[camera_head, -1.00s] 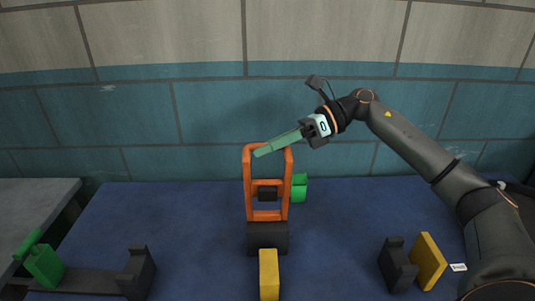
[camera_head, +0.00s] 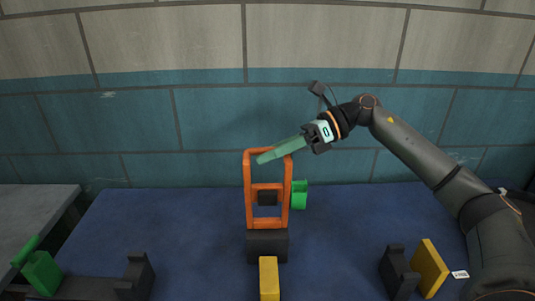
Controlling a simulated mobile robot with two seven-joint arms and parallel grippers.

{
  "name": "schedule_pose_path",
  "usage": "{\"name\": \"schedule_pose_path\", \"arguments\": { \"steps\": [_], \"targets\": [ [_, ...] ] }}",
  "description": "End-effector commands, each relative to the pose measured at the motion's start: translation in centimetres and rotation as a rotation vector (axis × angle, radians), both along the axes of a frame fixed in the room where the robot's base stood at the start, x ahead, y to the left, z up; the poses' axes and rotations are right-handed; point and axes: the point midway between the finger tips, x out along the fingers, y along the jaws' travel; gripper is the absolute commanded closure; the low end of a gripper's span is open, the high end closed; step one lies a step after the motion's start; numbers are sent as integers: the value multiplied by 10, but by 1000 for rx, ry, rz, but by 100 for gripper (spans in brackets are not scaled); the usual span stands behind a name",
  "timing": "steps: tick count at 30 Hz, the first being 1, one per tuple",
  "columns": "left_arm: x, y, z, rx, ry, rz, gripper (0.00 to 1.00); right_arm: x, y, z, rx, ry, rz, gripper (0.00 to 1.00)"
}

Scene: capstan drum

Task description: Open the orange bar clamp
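The orange bar clamp (camera_head: 249,190) stands upright as a tall open frame near the middle of the table, behind a dark block (camera_head: 267,244). My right gripper (camera_head: 264,159) reaches in from the right, its long pale green fingers crossing the top of the orange frame. The fingers overlap in this view, so I cannot tell whether they are open or shut, or whether they touch the top bar. They hide part of that bar. My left gripper is not in view.
A green cylinder (camera_head: 300,195) sits just right of the frame. A yellow block (camera_head: 269,279) is in front. Dark and yellow blocks (camera_head: 430,268) stand at the right, a green piece (camera_head: 42,273) and dark bracket (camera_head: 138,276) at the left. The blue tabletop (camera_head: 170,225) is clear between.

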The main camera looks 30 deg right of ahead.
Motion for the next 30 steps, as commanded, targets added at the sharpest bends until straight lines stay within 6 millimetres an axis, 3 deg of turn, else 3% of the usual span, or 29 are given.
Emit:
{"name": "schedule_pose_path", "arguments": {
  "steps": [8,15,21,30],
  "targets": [
    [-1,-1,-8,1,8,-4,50,-17,-48,19,-1,-2,-6,50],
    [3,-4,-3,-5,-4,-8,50,-33,-88,37,0,-4,-4,50],
    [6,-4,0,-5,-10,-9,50,-39,-102,43,1,-3,-3,50],
    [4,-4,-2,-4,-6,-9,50,-40,-104,43,0,-1,-1,50]
  ]
}}
